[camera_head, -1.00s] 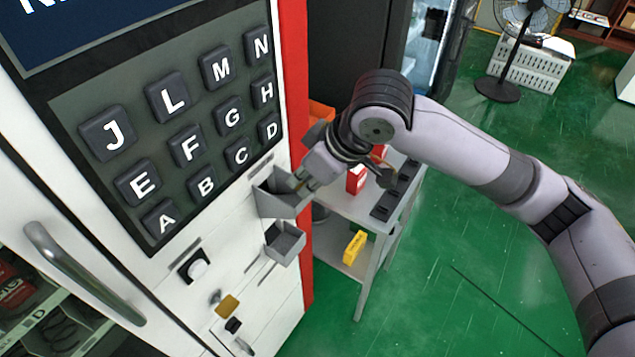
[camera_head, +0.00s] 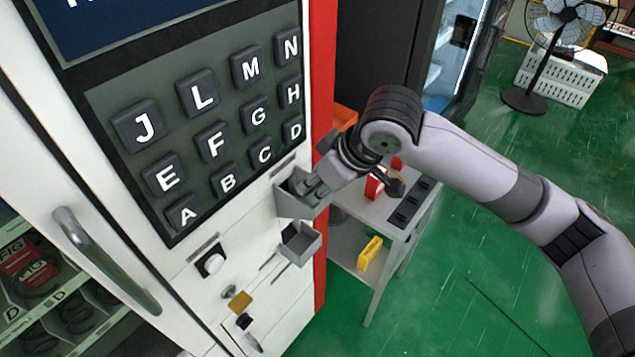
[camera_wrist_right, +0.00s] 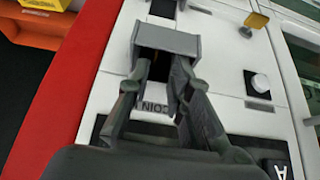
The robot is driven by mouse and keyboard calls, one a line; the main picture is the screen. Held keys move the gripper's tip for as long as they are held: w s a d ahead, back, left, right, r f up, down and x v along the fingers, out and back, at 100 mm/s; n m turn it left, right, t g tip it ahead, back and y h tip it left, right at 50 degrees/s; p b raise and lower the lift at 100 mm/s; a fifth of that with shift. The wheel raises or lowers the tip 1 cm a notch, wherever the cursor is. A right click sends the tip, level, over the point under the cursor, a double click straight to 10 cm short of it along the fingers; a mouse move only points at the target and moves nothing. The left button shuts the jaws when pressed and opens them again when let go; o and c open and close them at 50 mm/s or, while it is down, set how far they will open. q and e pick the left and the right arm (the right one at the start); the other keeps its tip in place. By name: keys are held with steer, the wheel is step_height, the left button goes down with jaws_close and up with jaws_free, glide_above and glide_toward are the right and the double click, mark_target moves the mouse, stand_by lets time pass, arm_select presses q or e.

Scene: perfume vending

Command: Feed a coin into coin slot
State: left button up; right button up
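The vending machine's white front panel (camera_head: 190,285) carries two small grey open trays below the keypad. My right gripper (camera_head: 302,187) is at the upper tray (camera_head: 291,206), with its fingertips dipped inside. In the wrist view the two fingers (camera_wrist_right: 161,72) stand apart with a dark gap, their tips behind the tray's rim (camera_wrist_right: 168,38). A "COIN" label (camera_wrist_right: 155,107) shows on the panel beside this tray, partly behind the fingers. No coin can be made out; the tray's inside is mostly hidden. My left gripper is not in view.
The lower grey tray (camera_head: 300,242) is just below. A white button (camera_head: 211,264), a yellow tag (camera_head: 240,301) and a door handle (camera_head: 105,262) are to the left. A small table (camera_head: 380,220) with a red box (camera_head: 374,186) stands right of the machine.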

steer(key=shift+o, duration=0.6)
steer(key=shift+d+r, duration=0.1)
steer(key=shift+r, duration=0.05)
steer(key=v, duration=1.1)
steer(key=shift+s+r, duration=0.2)
steer(key=shift+r, duration=0.15)
steer(key=shift+d, duration=0.1)
